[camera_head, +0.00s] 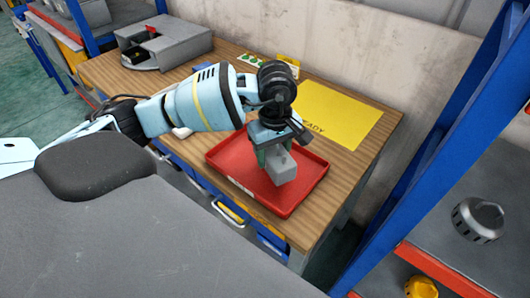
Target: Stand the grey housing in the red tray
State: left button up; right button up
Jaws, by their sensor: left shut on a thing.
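The red tray (308,184) lies on the wooden workbench, near its front edge. My left gripper (270,150) points down over the tray and is shut on the grey housing (283,168). The housing is a small light-grey block, upright, over the middle of the tray. I cannot tell whether its bottom touches the tray floor. The gripper hides its upper part. My right gripper is not in view.
A yellow sheet (340,118) lies on the bench (375,147) behind the tray. A grey holder (172,48) stands at the back left. A blue-framed shelf (430,140) with a grey round part (478,220) and a yellow part (421,287) is at the right. A wall runs behind the bench.

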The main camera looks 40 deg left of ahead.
pick_arm(q)
jog(key=shift+w+a+f, duration=0.1)
jog(key=shift+w+a, duration=0.25)
jog(key=shift+a, duration=0.35)
jog(key=shift+w+a, duration=0.35)
jog(key=shift+a, duration=0.3)
jog(key=f, duration=0.2)
jog(key=shift+w+a+f+p, duration=0.15)
jog(key=shift+a+f+p, duration=0.15)
jog(key=shift+a+f, duration=0.05)
jog(key=shift+f, duration=0.45)
jog(key=shift+f, duration=0.1)
jog(key=o, duration=1.4)
jog(key=shift+f, duration=0.1)
jog(key=shift+c, duration=0.2)
notch_tip(320, 180, up, 12)
jog(key=shift+r, duration=0.15)
